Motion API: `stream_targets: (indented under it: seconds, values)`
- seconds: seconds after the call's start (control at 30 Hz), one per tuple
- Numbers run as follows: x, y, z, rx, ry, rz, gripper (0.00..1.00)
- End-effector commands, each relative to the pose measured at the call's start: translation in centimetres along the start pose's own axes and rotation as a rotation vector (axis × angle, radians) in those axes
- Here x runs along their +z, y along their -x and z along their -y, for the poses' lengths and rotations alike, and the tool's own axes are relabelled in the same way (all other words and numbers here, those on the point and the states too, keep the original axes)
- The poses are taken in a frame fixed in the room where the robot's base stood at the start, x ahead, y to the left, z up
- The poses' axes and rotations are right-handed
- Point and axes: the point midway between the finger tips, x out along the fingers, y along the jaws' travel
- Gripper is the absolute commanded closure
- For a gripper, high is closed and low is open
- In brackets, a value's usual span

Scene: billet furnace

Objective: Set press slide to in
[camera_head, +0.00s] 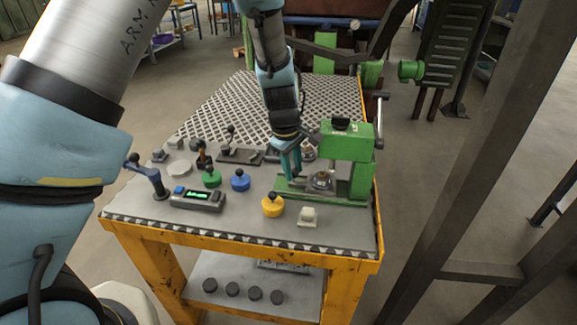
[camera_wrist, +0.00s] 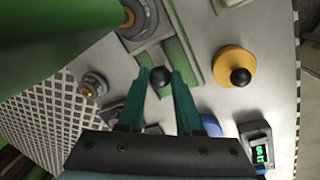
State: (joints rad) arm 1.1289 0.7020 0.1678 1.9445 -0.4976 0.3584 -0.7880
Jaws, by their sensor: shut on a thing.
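The green press (camera_head: 347,145) stands at the right edge of the table, with a grey round die (camera_head: 321,181) in its opening. Its green slide rail (camera_head: 287,187) runs out to the left. My gripper (camera_head: 291,174) points down over the outer end of this rail. In the wrist view, my gripper (camera_wrist: 161,78) has its teal fingers on both sides of the slide's black ball knob (camera_wrist: 160,76) and is shut on it. The knob is hidden by the fingers in the head view. The die shows in the wrist view (camera_wrist: 140,18) near the top.
A yellow knob-topped weight (camera_head: 273,206) and a pale block (camera_head: 308,216) sit in front of the press. Blue (camera_head: 240,180) and green (camera_head: 211,178) ones stand to the left, with a display box (camera_head: 197,199) and a blue lever (camera_head: 147,176). The perforated tabletop (camera_head: 255,105) behind is largely clear.

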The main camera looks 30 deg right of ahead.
Motion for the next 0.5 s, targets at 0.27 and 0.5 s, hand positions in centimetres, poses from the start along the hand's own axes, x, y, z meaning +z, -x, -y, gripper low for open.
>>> stream_targets:
  seconds: [0.27, 0.5]
  values:
    - [2.2, -0.2, -1.4, 0.001, -0.002, 0.004, 1.0]
    - [2.3, -0.2, -1.4, 0.003, -0.003, 0.005, 0.54]
